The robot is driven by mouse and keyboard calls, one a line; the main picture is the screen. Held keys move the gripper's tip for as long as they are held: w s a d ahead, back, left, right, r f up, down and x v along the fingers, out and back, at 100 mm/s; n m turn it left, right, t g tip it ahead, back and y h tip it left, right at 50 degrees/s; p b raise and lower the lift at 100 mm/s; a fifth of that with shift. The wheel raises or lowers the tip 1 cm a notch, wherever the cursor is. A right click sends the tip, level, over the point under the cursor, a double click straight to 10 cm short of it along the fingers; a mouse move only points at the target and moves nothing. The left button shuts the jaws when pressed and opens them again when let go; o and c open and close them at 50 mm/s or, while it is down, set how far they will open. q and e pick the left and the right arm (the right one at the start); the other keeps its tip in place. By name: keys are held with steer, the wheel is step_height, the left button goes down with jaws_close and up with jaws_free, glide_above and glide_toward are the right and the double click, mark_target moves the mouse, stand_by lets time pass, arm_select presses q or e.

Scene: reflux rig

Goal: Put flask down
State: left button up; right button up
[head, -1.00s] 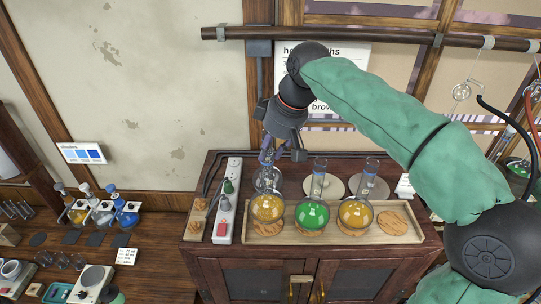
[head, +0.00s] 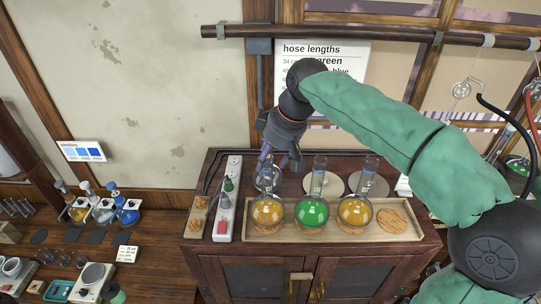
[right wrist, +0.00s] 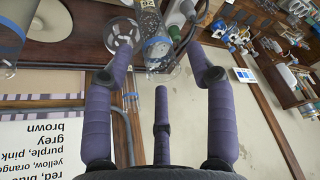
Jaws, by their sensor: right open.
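Three round-bottomed flasks stand upright in a row on cork rings in a shallow wooden tray (head: 380,234): a left amber flask (head: 267,211), a green flask (head: 311,213) and a right amber flask (head: 355,212). My right gripper (head: 278,162) is open and empty, just above and behind the left amber flask. In the right wrist view its fingers (right wrist: 160,80) are spread, with a blue-banded glass neck (right wrist: 157,48) beyond their tips. Which flask that neck belongs to is hard to tell. My left gripper is not in view.
An empty cork ring (head: 398,222) lies at the tray's right end. A white power strip (head: 228,200) stands left of the tray. Behind the flasks are pale round discs (head: 323,186). A dark rail (head: 370,37) crosses above. Small bottles (head: 103,205) stand on the lower left bench.

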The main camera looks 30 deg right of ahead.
steer(key=v, duration=1.2)
steer(key=shift+r, duration=0.2)
